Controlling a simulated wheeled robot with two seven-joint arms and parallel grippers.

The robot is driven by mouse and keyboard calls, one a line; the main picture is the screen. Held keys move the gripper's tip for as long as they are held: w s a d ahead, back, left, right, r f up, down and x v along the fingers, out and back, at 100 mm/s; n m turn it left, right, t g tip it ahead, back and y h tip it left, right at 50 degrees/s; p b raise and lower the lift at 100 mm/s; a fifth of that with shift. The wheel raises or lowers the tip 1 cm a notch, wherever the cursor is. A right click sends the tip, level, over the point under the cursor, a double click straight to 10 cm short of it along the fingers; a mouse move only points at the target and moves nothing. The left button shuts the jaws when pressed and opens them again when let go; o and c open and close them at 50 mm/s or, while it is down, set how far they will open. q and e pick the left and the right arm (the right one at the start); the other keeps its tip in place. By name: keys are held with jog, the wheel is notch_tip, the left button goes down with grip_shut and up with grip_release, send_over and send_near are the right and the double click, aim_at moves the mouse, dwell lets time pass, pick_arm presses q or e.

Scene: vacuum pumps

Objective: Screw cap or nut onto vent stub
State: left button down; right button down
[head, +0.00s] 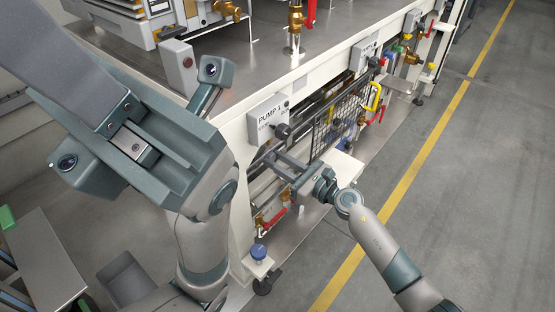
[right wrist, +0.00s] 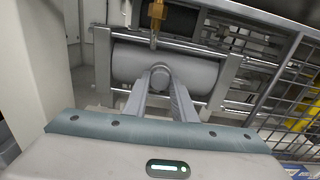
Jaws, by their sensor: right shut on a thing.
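My right gripper (head: 276,160) reaches into the open lower bay of the pump frame. In the right wrist view its fingers (right wrist: 160,92) are shut on a small round grey cap (right wrist: 161,76). The cap sits in front of a grey horizontal cylinder (right wrist: 200,68); a vent stub behind the cap is hidden, so I cannot tell whether they touch. A brass fitting (right wrist: 156,14) is above the cylinder. My left gripper (head: 140,150) is large at the left of the head view, close to the camera; its fingertips are not clear.
A "PUMP 1" sign box (head: 268,116) with a dark knob (head: 282,131) is above my right gripper. A black mesh guard (head: 334,118) stands to the right. A blue-topped part (head: 258,252) is on a low ledge. The floor (head: 450,190) at right is clear.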

jog(key=shift+r+m+p, duration=0.15)
jog(key=shift+m+p, duration=0.4)
jog(key=shift+m, duration=0.75)
jog(key=shift+m+p, duration=1.05)
jog(key=shift+m, duration=0.65)
jog(key=c, duration=1.4)
grip_release()
jog(key=shift+d, duration=0.1)
jog(key=shift+p+v, duration=0.45)
jog(key=shift+v, duration=2)
